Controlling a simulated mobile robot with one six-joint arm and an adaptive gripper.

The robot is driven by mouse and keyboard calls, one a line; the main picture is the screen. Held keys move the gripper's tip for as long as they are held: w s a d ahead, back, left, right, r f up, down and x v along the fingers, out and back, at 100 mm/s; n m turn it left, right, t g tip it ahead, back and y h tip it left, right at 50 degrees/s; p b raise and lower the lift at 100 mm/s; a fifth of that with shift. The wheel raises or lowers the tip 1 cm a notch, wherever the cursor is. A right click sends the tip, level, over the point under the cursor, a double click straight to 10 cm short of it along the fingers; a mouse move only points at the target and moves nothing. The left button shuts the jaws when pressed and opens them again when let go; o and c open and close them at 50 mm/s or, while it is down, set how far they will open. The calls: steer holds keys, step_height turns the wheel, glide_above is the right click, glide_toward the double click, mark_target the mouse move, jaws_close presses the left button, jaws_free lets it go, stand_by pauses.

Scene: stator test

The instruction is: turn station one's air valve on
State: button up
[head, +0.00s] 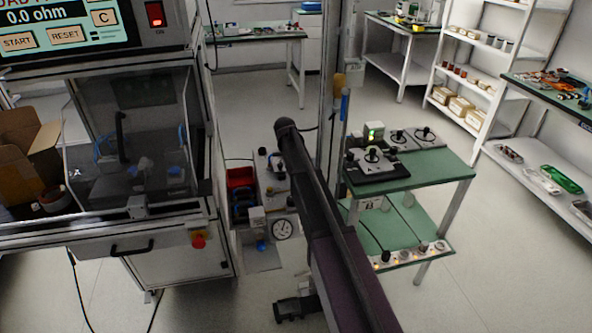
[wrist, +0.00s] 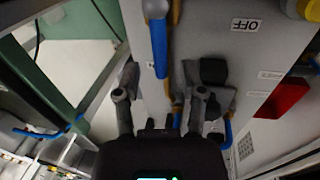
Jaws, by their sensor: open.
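In the wrist view my gripper (wrist: 163,88) is open, with its two dark fingers apart and nothing visible between them. A blue lever (wrist: 158,48) lies beyond the fingertips, along a pale grey panel (wrist: 210,30) with an upside-down OFF label (wrist: 245,24). A tan-yellow part runs beside the lever. Whether the fingers touch the lever cannot be told. In the head view a blue handle (head: 345,105) and a yellow-orange part (head: 339,80) show on an upright post, below a small label (head: 353,67). My gripper cannot be made out there, with my dark arm in front.
A green-topped cart (head: 425,182) stands right of my arm. Floor is clear at lower right.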

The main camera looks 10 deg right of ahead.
steer(key=shift+a+n, duration=0.15)
steer(key=shift+n, duration=0.15)
